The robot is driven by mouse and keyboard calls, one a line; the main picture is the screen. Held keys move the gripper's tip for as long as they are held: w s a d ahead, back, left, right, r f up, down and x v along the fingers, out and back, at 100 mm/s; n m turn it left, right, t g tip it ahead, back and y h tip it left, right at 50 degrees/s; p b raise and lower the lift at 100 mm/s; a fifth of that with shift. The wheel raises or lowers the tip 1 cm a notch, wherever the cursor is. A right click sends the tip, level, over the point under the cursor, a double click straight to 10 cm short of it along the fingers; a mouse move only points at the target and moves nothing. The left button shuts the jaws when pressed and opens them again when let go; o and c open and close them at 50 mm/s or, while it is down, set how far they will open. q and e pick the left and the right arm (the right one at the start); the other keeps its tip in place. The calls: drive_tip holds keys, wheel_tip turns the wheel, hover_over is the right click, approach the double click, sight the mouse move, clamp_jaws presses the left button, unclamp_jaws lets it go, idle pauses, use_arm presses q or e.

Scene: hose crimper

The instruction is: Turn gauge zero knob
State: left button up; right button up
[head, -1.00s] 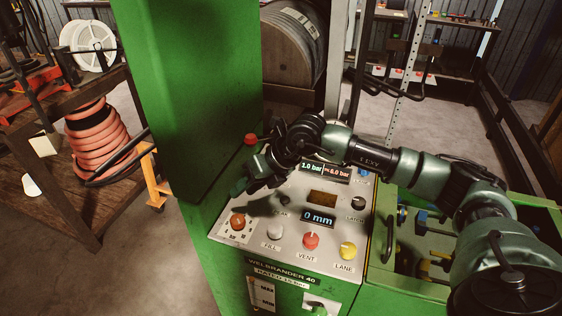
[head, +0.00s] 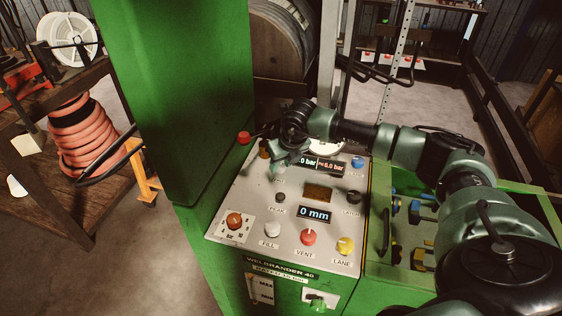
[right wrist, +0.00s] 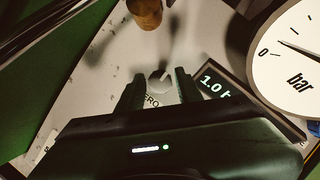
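My right gripper (right wrist: 159,88) is open, with one finger on each side of the knob and a gap to each. I cannot tell how deep the fingers reach. In the head view my right gripper (head: 282,160) is over the upper left of the panel and hides the knob. The white gauge dial (right wrist: 292,52) stands to the right, its needle near the low end. My left gripper is not in view.
A pressure display (head: 322,163) sits right of the gripper. A brown knob (right wrist: 145,12) stands beyond it. Lower on the panel (head: 255,205) are an orange knob (head: 234,221) and red (head: 308,237) and yellow (head: 344,245) buttons. A tall green housing (head: 180,100) rises at left.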

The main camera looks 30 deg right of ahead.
drive_tip(key=shift+s, duration=0.1)
clamp_jaws()
drive_tip(key=shift+f+n+y+b, duration=0.15)
drive_tip(key=shift+n+y+b, duration=0.25)
drive_tip(key=shift+n+b, duration=0.7)
drive_tip(key=shift+d+n+y+b, duration=0.15)
drive_tip(key=shift+n+y+b, duration=0.35)
drive_tip(key=shift+n+b, duration=0.7)
drive_tip(key=n+y+b, duration=0.1)
drive_tip(key=n+b, duration=0.1)
drive_tip(key=n, duration=0.1)
drive_tip(key=shift+n+g, duration=0.3)
drive_tip(key=shift+d+r+n+g+y+b, duration=0.1)
drive_tip(key=shift+n+g+y+b, duration=0.3)
drive_tip(key=shift+n, duration=0.5)
drive_tip(key=shift+r+n+g+y+b, duration=0.1)
drive_tip(key=shift+n+y+b, duration=0.2)
drive_tip(key=shift+n+b, duration=0.45)
drive_tip(key=shift+n, duration=0.35)
